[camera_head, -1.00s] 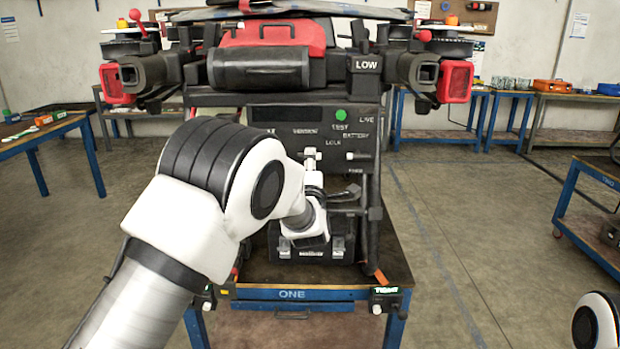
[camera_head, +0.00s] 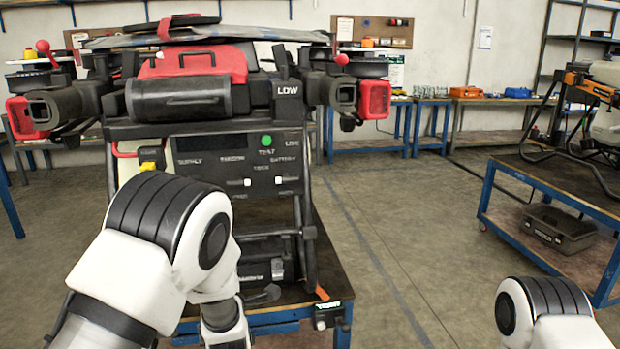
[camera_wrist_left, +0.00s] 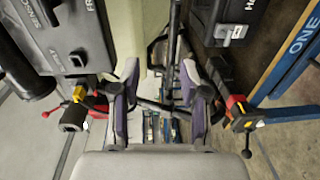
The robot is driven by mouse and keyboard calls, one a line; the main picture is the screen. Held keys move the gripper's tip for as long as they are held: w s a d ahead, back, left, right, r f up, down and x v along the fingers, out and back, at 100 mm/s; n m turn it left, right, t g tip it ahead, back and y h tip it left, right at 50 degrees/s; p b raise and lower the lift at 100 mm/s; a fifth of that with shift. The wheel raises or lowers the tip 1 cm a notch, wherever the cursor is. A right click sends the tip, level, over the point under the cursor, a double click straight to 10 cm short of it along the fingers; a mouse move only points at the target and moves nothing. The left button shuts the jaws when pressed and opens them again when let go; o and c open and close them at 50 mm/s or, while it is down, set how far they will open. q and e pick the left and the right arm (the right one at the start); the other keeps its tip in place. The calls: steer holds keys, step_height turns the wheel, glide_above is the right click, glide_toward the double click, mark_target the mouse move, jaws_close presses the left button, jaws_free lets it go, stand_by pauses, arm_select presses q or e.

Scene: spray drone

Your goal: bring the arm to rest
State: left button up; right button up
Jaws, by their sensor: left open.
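My left arm (camera_head: 165,235) comes in from the left in the head view, bent in front of the spray drone (camera_head: 190,97). Its wrist points down near the front edge of the drone's table, and the fingertips do not show there. In the left wrist view my left gripper (camera_wrist_left: 162,100) is open, with its two fingers apart and nothing held between them. The drone's grey body and a black case show beyond the fingers. A rounded part of my right arm (camera_head: 545,305) shows at the lower right of the head view; my right gripper is out of view.
The drone's worktable (camera_head: 335,275) is close to my left arm. A second blue-framed table (camera_head: 525,180) stands at the right, with a black case (camera_head: 557,228) on its lower shelf. Open floor (camera_head: 410,230) lies between them. Benches line the back wall.

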arm_select(q)
steer(key=s+a+f+m+g+h+p, duration=0.1)
steer(key=s+a+f+m+g, duration=0.15)
steer(key=s+f, duration=0.5)
steer(key=s+a+f+m+g+h+p, duration=0.1)
steer(key=s+f+m+g, duration=0.15)
steer(key=s+f, duration=0.5)
steer(key=s+a+f+m+g+h+p, duration=0.1)
steer(key=s+f+g, duration=0.3)
steer(key=s+f, duration=0.3)
steer(key=s+d+f+m+g+h, duration=0.1)
steer(key=s+f+m+g, duration=0.1)
steer(key=s+m, duration=0.5)
steer(key=s+d+f+m+g+h, duration=0.1)
steer(key=s+m+g, duration=0.4)
steer(key=s, duration=0.9)
steer(key=d+f+m, duration=0.1)
steer(key=m, duration=0.2)
steer(key=shift+d+f+h+p, duration=0.15)
steer(key=shift+d+h+p, duration=0.15)
steer(key=shift+h+p, duration=0.1)
arm_select(e)
step_height(320, 180, up, 5)
steer(key=shift+f, duration=0.1)
